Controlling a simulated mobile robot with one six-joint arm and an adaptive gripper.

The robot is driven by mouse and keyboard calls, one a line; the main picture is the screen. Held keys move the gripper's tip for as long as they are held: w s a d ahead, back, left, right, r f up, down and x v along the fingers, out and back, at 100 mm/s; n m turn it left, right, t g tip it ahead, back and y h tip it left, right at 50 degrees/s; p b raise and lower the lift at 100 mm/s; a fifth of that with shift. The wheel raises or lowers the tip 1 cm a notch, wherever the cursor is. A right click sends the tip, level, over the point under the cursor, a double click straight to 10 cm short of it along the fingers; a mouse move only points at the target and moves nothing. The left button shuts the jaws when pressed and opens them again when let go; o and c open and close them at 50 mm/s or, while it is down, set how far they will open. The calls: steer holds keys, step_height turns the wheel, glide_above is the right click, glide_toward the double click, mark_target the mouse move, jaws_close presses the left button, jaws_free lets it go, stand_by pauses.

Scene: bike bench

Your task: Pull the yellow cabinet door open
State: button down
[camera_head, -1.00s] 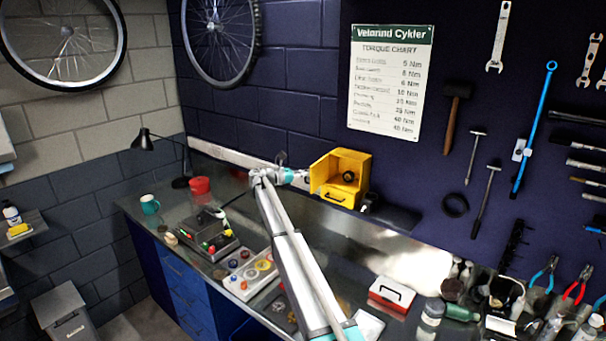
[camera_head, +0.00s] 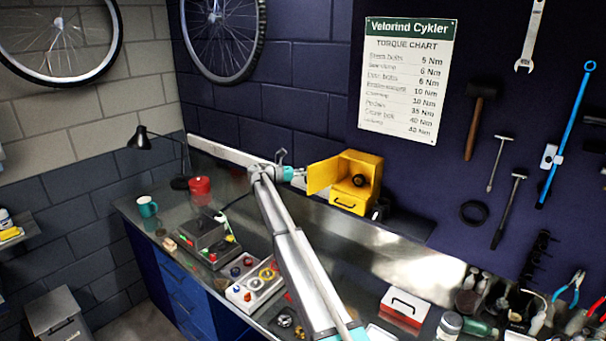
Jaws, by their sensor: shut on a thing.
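The small yellow cabinet (camera_head: 372,168) stands at the back of the bench against the dark wall. Its yellow door (camera_head: 323,176) is swung open and sticks out to the left of the cabinet. A dark round thing (camera_head: 359,180) shows inside the open compartment. Below it is a yellow drawer (camera_head: 348,202) with a dark handle. My gripper (camera_head: 299,174) is at the door's free left edge, shut on the door there. The fingers are small in view, and the exact grip on the door is hard to make out.
A red container (camera_head: 200,186), a teal mug (camera_head: 147,207) and a black lamp (camera_head: 138,137) stand to the left. Parts trays (camera_head: 255,282) and a red-and-white box (camera_head: 404,306) lie nearer.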

steer(key=shift+d, duration=0.15)
steer(key=c, duration=0.8)
jaws_free()
steer(key=shift+w, duration=0.1)
steer(key=shift+o, duration=0.3)
steer(key=shift+a, duration=0.4)
steer(key=s+a, duration=0.1)
steer(key=a, duration=1.1)
steer(key=shift+s, duration=0.35)
steer(key=shift+d, duration=0.1)
